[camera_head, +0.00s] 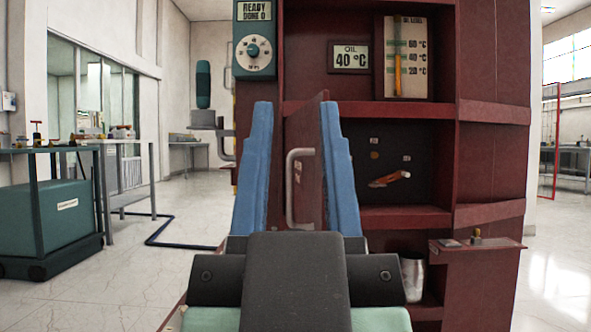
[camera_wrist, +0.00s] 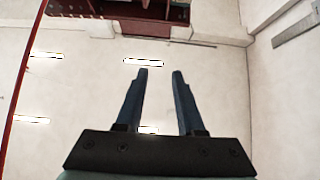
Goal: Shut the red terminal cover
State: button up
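The red terminal cover (camera_head: 314,140) stands open from the dark red cabinet, seen nearly edge-on in the head view. A grey bar handle (camera_head: 290,190) is on its left face. My gripper (camera_head: 294,104) has two blue fingers spread wide, pointing up in the picture. The cover and handle appear between the fingers, and the right finger hides part of the cover. Whether the fingers touch the cover cannot be told. In the wrist view my gripper (camera_wrist: 161,71) is open with nothing between its fingers. The open compartment (camera_head: 395,165) shows an orange-brown lever (camera_head: 389,179).
An oil display (camera_head: 350,58) and level gauge (camera_head: 404,58) sit above the compartment. A dial panel (camera_head: 255,50) is at upper left. A small shelf (camera_head: 478,247) juts out at lower right, near a metal cup (camera_head: 413,278). Floor at left is open beyond a green cart (camera_head: 60,215).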

jog(key=shift+c, duration=1.2)
jog(key=shift+w+r+p, duration=0.2)
jog(key=shift+w+p, duration=0.1)
jog(key=shift+p, duration=0.3)
jog(key=shift+c, duration=1.1)
jog(key=w+p, duration=0.1)
jog(key=p, duration=0.1)
jog(key=w+g+h+p, duration=0.1)
jog(key=p, duration=0.2)
jog(key=w+d+r+h+p, duration=0.1)
jog(key=w+p, duration=0.1)
jog(key=shift+r+n+g, duration=0.1)
jog(key=shift+n+g, duration=0.3)
grip_shut()
jog(key=w+f+n+g+h+p, duration=0.2)
jog(key=w+f+n+g+p, duration=0.5)
jog(key=p, duration=1.6)
jog(key=s+a+n+y+p, duration=0.2)
jog(key=s+a+n+p, duration=0.3)
jog(key=s+n+p, duration=0.55)
jog(key=w+d+m+p, duration=0.1)
jog(key=w+d+p, duration=0.3)
jog(key=w, duration=0.9)
jog(key=shift+w+d+g, duration=0.2)
jog(key=shift+d+g, duration=0.1)
jog(key=shift+d, duration=0.25)
